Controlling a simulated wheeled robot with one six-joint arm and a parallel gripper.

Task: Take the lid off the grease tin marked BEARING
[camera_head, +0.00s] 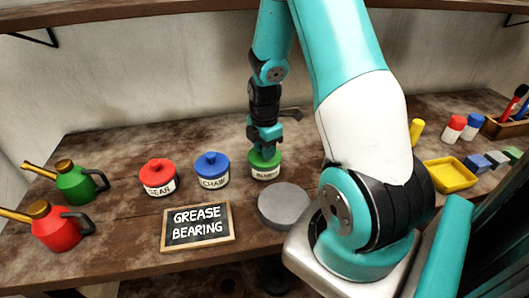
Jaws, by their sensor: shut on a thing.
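The grease tin marked BEARING (265,174) stands on the wooden bench, right of the two other tins. It has a white label, partly hard to read, and a green lid (264,158). My gripper (264,148) points down from above and is shut on the green lid's top. The lid appears to sit on the tin; I cannot make out any gap. The knob of the lid is hidden by the fingers. A tin marked CHAIN (212,181) with a blue lid and a tin marked GEAR (160,189) with a red lid stand to the left.
A chalkboard sign (198,227) reads GREASE BEARING. A round grey disc (286,206) lies in front of the tin. Green (75,184) and red (56,228) oil cans stand left. A yellow tray (449,175) and small bottles are right. A shelf (130,11) runs above.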

